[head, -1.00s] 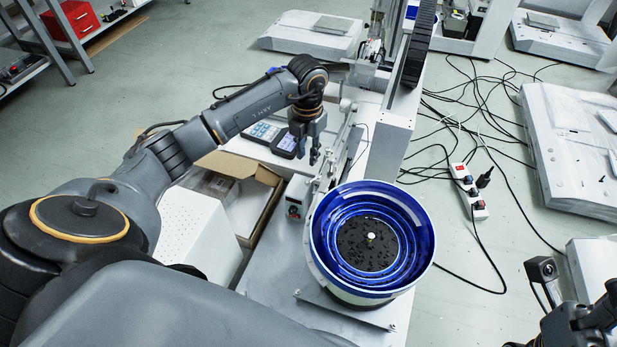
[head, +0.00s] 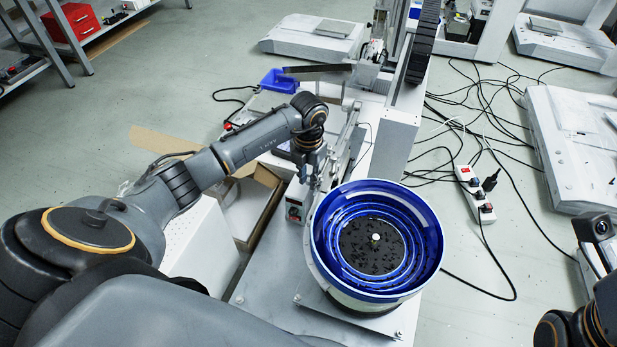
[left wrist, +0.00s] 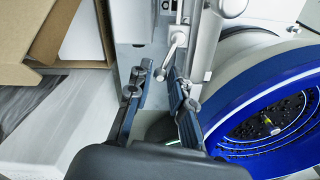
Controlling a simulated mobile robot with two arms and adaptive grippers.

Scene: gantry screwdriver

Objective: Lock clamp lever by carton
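A silver clamp lever (left wrist: 173,52) shows in the left wrist view, its rounded end hanging down between my left fingertips. My left gripper (left wrist: 157,80) is open around the lever's end; I cannot tell whether a finger touches it. In the head view my left gripper (head: 312,177) points down over the machine's near rail, above the small control box; the lever is too small to make out there. The open brown carton (head: 268,178) stands left of the gripper; its flap (left wrist: 30,75) also shows in the left wrist view.
A blue bowl feeder (head: 428,262) with dark screws stands close right of the gripper. The small control box (head: 295,205) is just below it. A white perforated box (head: 203,245) stands beside the carton. A power strip (head: 474,193) and cables lie on the floor at right.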

